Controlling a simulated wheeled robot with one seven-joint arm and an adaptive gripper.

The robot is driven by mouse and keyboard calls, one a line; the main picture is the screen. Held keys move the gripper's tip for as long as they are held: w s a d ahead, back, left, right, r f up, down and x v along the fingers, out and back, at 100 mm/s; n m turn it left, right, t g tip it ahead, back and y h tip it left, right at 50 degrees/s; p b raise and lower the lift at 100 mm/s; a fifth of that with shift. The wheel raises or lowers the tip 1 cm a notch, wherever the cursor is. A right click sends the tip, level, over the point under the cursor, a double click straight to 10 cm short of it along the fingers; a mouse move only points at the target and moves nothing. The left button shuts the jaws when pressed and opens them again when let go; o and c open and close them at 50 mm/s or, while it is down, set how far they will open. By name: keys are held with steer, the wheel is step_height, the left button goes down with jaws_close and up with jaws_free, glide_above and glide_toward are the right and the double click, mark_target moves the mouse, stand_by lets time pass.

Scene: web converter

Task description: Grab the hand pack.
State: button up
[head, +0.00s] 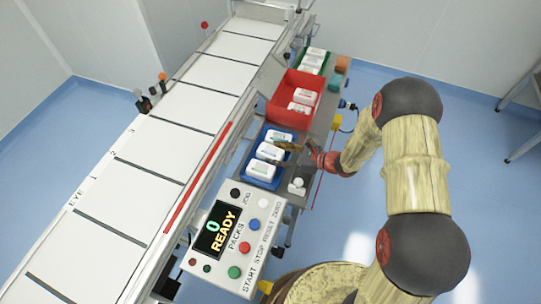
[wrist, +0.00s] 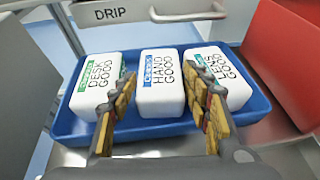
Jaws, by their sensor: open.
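The hand pack (wrist: 162,85) is a white block with a blue label strip and the words HAND GOOD. It stands in the middle of the blue tray (wrist: 255,104), between the desk pack (wrist: 97,88) with a green strip and a third pack (wrist: 222,84) on the right, whose label is partly covered by a finger. In the head view, the hand pack (head: 269,152) is the middle white pack. My gripper (wrist: 164,76) is open, with one finger on each side of the hand pack's front, and nothing is held. Whether the fingers touch any pack I cannot tell.
A red bin (head: 274,107) with white packs stands beyond the blue tray, and a green tray (head: 325,68) lies farther back. A grey part marked DRIP (wrist: 110,14) is behind the packs. The control panel (head: 233,238) and conveyor (head: 165,145) are close by.

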steer(key=c, duration=0.3)
steer(key=c, duration=0.6)
steer(key=shift+r, duration=0.15)
